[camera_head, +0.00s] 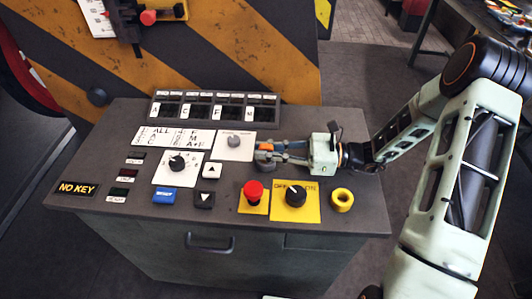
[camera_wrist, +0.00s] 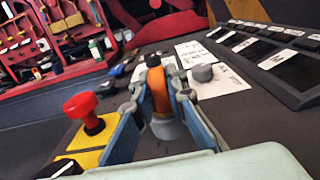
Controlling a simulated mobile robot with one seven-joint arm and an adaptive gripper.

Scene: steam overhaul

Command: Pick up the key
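My gripper (camera_wrist: 157,85) reaches left, low over the grey console panel. An orange piece with a dark end (camera_wrist: 159,92) stands between its two blue-grey fingers; it looks like the key, but its shape is partly hidden. In the head view my gripper (camera_head: 264,154) is near the panel's middle, and a bit of the orange piece (camera_head: 265,147) shows at its fingertips. The fingers are close on both sides of the piece; I cannot tell whether both touch it. A grey round base (camera_wrist: 168,129) shows below the piece in the wrist view.
The console (camera_head: 330,232) carries a red button (camera_head: 254,190), a black OFF/ON knob (camera_head: 295,193) and a yellow ring (camera_head: 342,199) in front of my gripper. A grey knob (camera_head: 234,141) is just left of it. A raised display bank (camera_head: 214,107) stands behind. A "NO KEY" sign (camera_head: 77,189) is lit.

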